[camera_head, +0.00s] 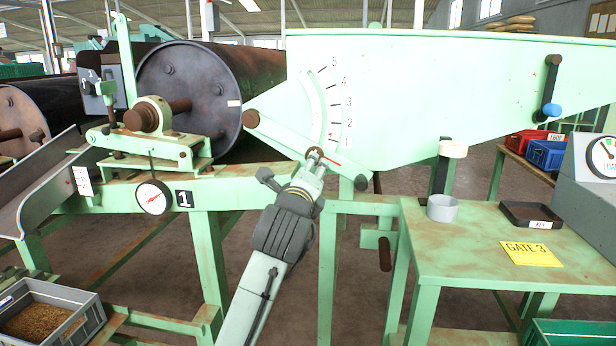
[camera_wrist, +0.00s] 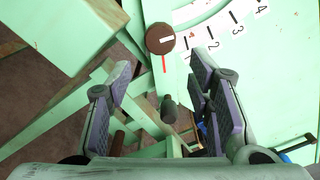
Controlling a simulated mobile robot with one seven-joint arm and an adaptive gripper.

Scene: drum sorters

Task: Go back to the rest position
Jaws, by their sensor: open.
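My gripper (camera_head: 308,172) is raised at the end of my arm, in front of the green machine panel. In the wrist view its two fingers stand apart with nothing between the pads; my gripper (camera_wrist: 160,80) is open. A brown round knob (camera_wrist: 160,39) with a red pointer lies just beyond the fingertips, beside the numbered scale (camera_wrist: 222,32).
A green table (camera_head: 470,270) at the right holds a grey cup (camera_head: 441,208), a black tray (camera_head: 531,216) and a yellow GATE 3 card (camera_head: 531,254). A dial gauge (camera_head: 153,198) hangs at the left. A grey bin (camera_head: 88,306) of grain stands lower left.

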